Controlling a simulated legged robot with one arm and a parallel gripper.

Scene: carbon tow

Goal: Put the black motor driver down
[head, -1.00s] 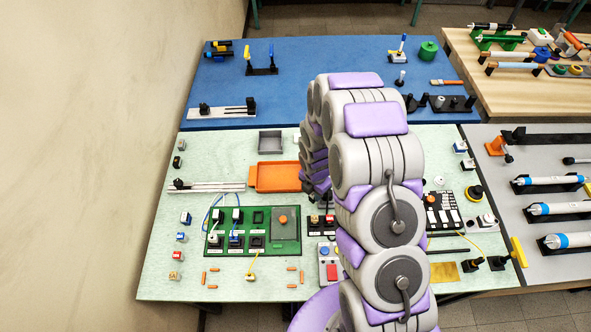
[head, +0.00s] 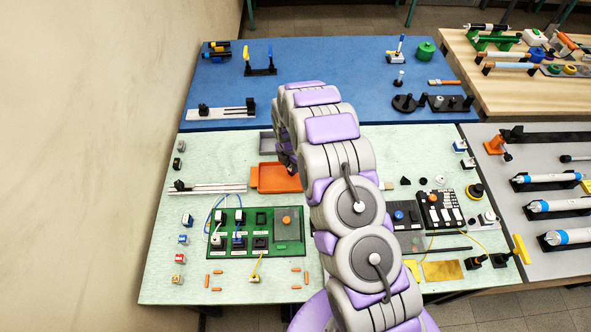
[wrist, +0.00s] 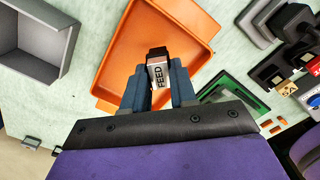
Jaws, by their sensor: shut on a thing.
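My gripper (wrist: 158,84) is shut on the black motor driver (wrist: 158,53), a small block with a black top and a white label reading FEED. In the wrist view the block shows in front of the orange tray (wrist: 112,70), whose inside looks empty. The gap between block and tray floor cannot be told. My arm hides the gripper's fingers and the block there.
A grey bin (wrist: 38,45) stands left of the orange tray in the wrist view. The green board (head: 232,248) with several modules lies in front of the tray in the head view. Small parts line the table's left edge. A blue table (head: 330,60) adjoins behind.

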